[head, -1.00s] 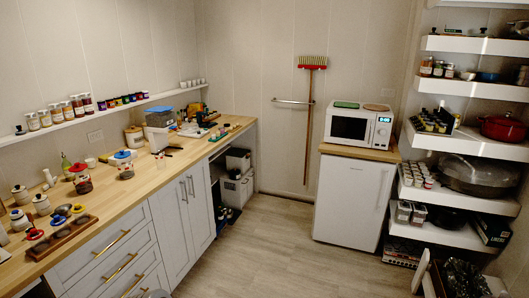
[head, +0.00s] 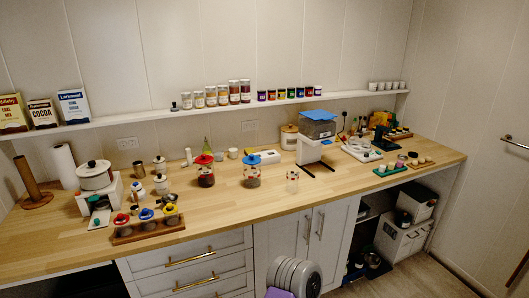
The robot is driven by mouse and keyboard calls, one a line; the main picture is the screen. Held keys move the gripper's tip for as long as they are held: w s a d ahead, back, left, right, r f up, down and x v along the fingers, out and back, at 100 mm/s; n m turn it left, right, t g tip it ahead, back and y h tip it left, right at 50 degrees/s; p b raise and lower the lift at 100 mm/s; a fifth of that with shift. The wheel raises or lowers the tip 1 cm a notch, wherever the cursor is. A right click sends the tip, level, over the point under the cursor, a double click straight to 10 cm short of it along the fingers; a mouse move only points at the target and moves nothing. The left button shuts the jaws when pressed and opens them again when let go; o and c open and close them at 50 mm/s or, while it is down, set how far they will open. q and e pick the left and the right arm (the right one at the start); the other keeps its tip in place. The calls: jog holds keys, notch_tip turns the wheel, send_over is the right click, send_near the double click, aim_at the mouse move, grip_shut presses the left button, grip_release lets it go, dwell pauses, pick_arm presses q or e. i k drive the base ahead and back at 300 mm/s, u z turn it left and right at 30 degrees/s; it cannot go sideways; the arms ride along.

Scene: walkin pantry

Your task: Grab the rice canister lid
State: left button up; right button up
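No label that reads rice is legible, so I cannot tell for certain which lid is the rice canister's. A cream canister (head: 289,140) with a tan lid (head: 290,128) stands at the back of the wooden counter, left of a clear dispenser (head: 318,128) with a blue lid (head: 318,116). Nearer the middle stand a glass jar with a red lid (head: 204,160) and a glass jar with a blue lid (head: 251,160). All these lids appear to sit on their containers. Neither of my grippers is in view.
The wooden counter (head: 340,185) is clear along its front middle. A wooden tray (head: 148,230) with small lidded pots and a white pot (head: 95,176) stand at left. A wall shelf (head: 160,118) runs above. A grey ribbed object (head: 293,278) stands before the cabinet doors.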

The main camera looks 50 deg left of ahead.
aim_at(251, 159)
jog(key=u, duration=0.75)
jog(key=i, duration=1.35)
jog(key=u, duration=1.3)
